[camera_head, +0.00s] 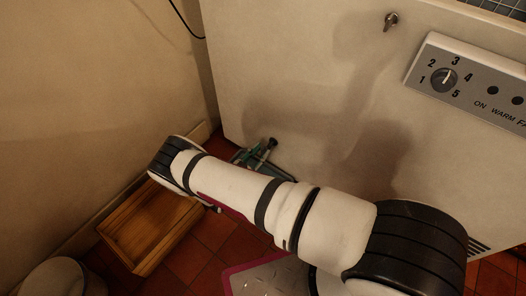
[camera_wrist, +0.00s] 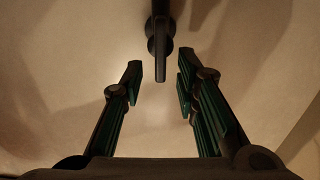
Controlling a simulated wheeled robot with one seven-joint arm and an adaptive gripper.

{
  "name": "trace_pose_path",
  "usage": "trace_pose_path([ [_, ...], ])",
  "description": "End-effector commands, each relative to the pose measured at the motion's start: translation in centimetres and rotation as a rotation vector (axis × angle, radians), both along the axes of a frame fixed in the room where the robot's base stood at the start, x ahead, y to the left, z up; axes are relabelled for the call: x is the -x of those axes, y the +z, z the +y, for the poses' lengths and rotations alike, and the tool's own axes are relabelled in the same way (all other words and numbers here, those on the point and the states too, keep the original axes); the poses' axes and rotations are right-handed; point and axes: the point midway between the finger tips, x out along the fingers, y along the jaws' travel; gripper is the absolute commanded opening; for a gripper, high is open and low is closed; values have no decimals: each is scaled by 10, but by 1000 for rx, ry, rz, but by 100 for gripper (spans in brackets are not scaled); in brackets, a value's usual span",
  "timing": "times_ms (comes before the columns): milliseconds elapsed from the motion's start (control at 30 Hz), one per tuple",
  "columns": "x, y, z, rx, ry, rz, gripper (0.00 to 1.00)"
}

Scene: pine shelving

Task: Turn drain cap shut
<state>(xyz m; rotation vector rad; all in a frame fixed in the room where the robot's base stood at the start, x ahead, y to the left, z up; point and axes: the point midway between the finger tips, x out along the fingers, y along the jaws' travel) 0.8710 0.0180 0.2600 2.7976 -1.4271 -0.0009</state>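A dark cap with a lever-like handle (camera_wrist: 160,35) sticks out from the pale panel at the top middle of the wrist view. I take it to be the drain cap. My gripper (camera_wrist: 160,82) is open, with its dark and green fingers spread wide and nothing between the pads. The cap's handle lies just beyond the fingertips, roughly centred between them; I see no contact. In the head view my gripper (camera_head: 262,155) is low by the white cabinet's front, partly hidden behind my arm. The cap cannot be told clearly there.
The white cabinet (camera_head: 290,70) carries a control panel with a numbered dial (camera_head: 444,79) and a small metal fitting (camera_head: 391,19). A wooden crate (camera_head: 150,225) and a round pale bin (camera_head: 55,277) stand on the red tiled floor at left.

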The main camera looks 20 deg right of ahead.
Motion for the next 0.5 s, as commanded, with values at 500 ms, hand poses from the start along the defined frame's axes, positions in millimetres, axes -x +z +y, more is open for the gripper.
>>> trace_pose_path([
  [500,-13,0,-16,-1,1,-1,28],
])
